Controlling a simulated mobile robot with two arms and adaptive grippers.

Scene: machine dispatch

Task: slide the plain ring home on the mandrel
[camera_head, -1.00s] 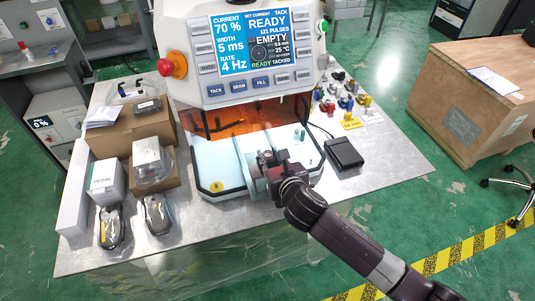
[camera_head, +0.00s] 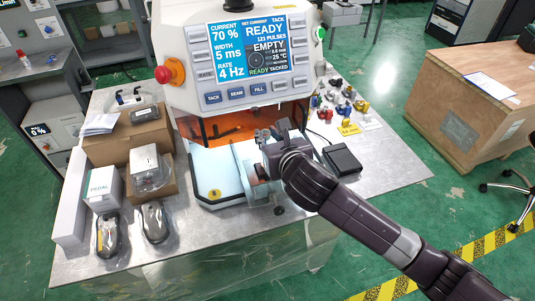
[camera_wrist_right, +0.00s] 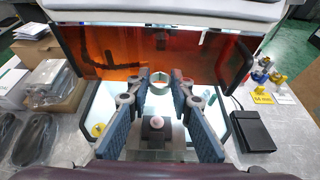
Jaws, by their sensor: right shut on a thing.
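My right gripper (camera_head: 262,140) reaches to the front opening of the bench machine (camera_head: 186,97), at its orange window. In the right wrist view my right gripper (camera_wrist_right: 160,84) has its two fingers on either side of a small silver ring (camera_wrist_right: 159,83) and is shut on it. The ring stands in front of the orange window there. A pinkish round end on a dark block (camera_wrist_right: 157,122) shows low between the fingers; I cannot tell whether it is the mandrel. In the head view the ring is hidden by the gripper. My left gripper is not in view.
The machine's screen (camera_head: 250,49) reads READY and EMPTY. A black pedal (camera_head: 342,159) lies right of the gripper, with small coloured parts (camera_head: 345,104) behind it. Cardboard boxes (camera_head: 118,146) and two dark shoe-like items (camera_head: 154,222) are at the left.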

